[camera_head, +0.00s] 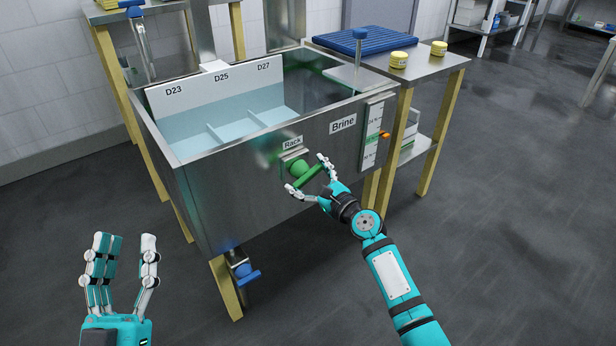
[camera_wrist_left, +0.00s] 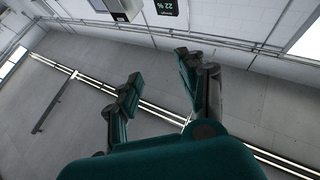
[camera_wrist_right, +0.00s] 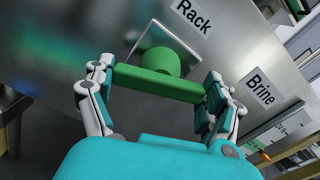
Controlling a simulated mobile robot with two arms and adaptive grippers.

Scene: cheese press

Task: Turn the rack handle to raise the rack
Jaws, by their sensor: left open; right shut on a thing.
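The green rack handle (camera_head: 309,181) is on the front wall of the steel brine tank (camera_head: 230,175), under the "Rack" label (camera_head: 292,142). My right gripper (camera_head: 310,178) is shut on the handle. In the right wrist view the handle's green bar (camera_wrist_right: 158,83) spans between the fingers, with its round green hub (camera_wrist_right: 160,61) behind it on a square plate. In the head view the bar is tilted, its right end higher. The white rack (camera_head: 215,95), marked D23, D25 and D27, shows inside the tank. My left gripper (camera_head: 125,262) is open and empty, away from the tank at lower left.
A blue valve handle (camera_head: 246,275) sits low below the tank. A gauge strip with an orange marker (camera_head: 384,134) is on the tank's right front. A side table (camera_head: 435,66) holds a blue mat (camera_head: 365,40) and two yellow jars (camera_head: 399,59). The floor at right is clear.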

